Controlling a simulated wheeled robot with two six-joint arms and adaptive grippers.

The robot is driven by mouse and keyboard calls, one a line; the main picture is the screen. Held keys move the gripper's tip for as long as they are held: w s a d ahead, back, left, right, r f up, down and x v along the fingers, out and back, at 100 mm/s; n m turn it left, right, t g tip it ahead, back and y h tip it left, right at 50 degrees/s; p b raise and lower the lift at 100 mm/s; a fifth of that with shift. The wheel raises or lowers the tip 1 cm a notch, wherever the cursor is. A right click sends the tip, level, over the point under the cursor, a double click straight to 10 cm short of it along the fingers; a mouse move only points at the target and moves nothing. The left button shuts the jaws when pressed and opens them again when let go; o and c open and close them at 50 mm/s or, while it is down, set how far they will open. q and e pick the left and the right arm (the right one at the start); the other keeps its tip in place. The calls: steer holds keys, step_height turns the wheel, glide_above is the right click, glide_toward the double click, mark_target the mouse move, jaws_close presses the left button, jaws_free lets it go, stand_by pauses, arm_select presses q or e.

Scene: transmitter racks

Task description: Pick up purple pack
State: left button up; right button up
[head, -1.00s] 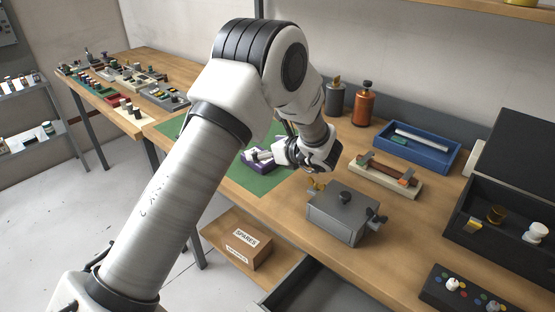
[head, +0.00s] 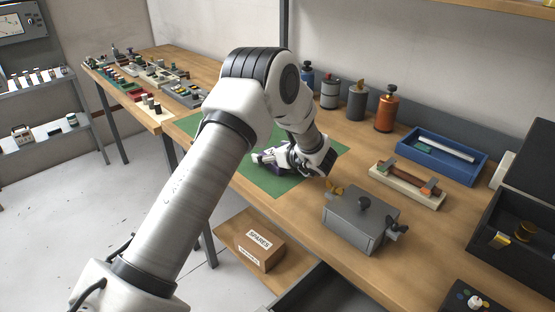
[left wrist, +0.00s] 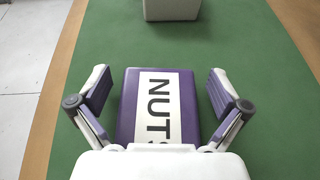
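The purple pack (left wrist: 126,110) lies flat on the green mat (left wrist: 60,100) in the left wrist view, with a white label reading "NUT" and part of another letter. My left gripper (left wrist: 162,88) is open, with one finger on each side of the pack and a visible gap on both sides. The near end of the pack is hidden by the gripper body. In the head view, my left gripper (head: 272,160) is low over the mat and hides most of the pack (head: 275,171). My right gripper is in neither view.
A pale block (left wrist: 172,9) stands on the mat beyond the pack. In the head view, a grey metal box (head: 358,222) with knobs, a fuse-like part on a cream base (head: 408,190) and a blue tray (head: 480,172) stand to the right.

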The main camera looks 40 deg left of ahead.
arm_select(q)
steer(key=c, duration=1.2)
steer(key=shift+c, duration=0.2)
steer(key=shift+r, duration=0.1)
